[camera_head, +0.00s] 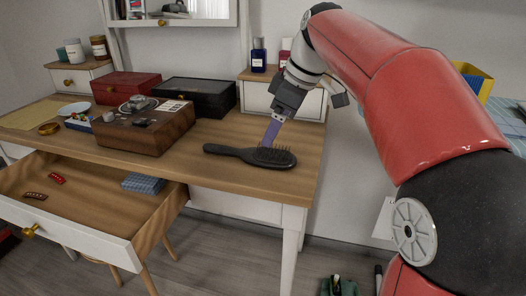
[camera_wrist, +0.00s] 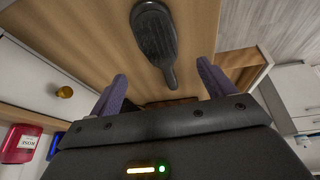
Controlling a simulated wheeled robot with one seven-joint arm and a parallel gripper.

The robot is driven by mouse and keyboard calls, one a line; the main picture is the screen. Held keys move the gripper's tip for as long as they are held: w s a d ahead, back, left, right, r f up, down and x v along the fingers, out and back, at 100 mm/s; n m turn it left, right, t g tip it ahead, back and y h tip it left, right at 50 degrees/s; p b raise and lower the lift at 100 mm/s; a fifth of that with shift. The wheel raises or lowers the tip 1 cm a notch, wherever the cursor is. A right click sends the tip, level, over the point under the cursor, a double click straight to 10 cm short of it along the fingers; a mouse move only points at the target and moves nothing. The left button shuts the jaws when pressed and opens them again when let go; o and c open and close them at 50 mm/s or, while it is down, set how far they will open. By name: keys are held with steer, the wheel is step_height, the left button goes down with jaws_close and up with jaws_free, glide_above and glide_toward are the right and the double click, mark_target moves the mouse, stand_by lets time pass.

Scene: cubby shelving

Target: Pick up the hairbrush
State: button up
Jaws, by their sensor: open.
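The black hairbrush (camera_head: 252,154) lies on the wooden dressing table, near its right end, bristles up and handle toward the left. In the wrist view the hairbrush (camera_wrist: 154,38) shows ahead of the fingers, its handle pointing down toward the gap between them. My gripper (camera_head: 271,131) is just above and behind the brush head in the head view, with one purple finger clearly seen. In the wrist view my gripper (camera_wrist: 162,85) has its two purple fingers wide apart with nothing between them. Whether a finger touches the brush cannot be told.
A wooden box (camera_head: 145,128) stands left of the brush, with a black case (camera_head: 196,97) and a red box (camera_head: 126,87) behind it. A blue bottle (camera_head: 258,56) stands on the small right drawer unit (camera_head: 257,97). An open drawer (camera_head: 90,197) juts out at front left. Tabletop around the brush is clear.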

mark_target(247, 151)
steer(key=shift+w+a+n, duration=0.15)
steer(key=shift+w+n, duration=0.15)
steer(key=shift+w, duration=0.05)
steer(key=shift+w+a+f, duration=0.1)
steer(key=shift+f, duration=0.1)
steer(key=x, duration=0.7)
steer(key=shift+s+a+b, duration=0.2)
steer(key=shift+s+b, duration=0.05)
steer(key=shift+b, duration=0.15)
steer(key=c, duration=1.2)
steer(key=shift+o, duration=0.2)
steer(key=shift+r, duration=0.15)
